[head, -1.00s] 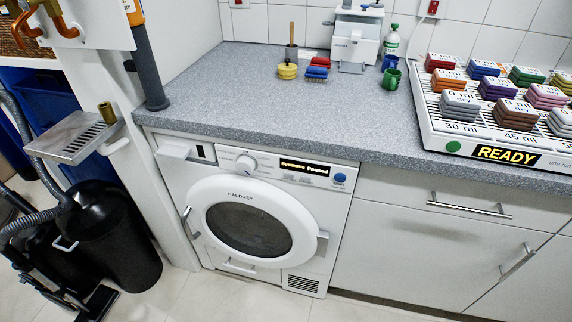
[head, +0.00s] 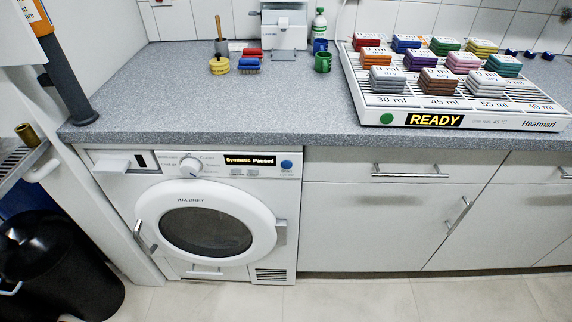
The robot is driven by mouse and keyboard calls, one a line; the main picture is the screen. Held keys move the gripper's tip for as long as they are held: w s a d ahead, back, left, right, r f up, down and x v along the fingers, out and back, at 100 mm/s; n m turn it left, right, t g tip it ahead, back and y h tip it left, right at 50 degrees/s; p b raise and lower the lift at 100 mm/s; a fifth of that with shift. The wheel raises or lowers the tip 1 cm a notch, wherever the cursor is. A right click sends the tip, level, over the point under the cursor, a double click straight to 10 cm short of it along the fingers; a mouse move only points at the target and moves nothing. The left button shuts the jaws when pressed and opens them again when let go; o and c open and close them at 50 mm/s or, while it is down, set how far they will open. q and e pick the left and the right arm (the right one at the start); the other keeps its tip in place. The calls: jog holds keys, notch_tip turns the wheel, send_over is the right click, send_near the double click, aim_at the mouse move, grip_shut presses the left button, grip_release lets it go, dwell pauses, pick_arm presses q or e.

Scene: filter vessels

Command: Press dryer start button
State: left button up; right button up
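The white dryer (head: 262,255) stands under the grey counter, with its round door (head: 207,230) closed. Its display (head: 249,160) reads "Synthetic Paused". A round blue button (head: 287,164) sits at the right end of its control panel, with small print below it that I cannot read for certain. A white dial (head: 190,166) is on the panel left of the display. Neither of my grippers shows in the head view.
The counter (head: 180,95) holds a heating tray (head: 485,120) reading "READY" with coloured stacks, a green cup (head: 322,62) and brushes. A black bin (head: 60,260) stands left of the dryer. The floor (head: 350,300) in front is clear.

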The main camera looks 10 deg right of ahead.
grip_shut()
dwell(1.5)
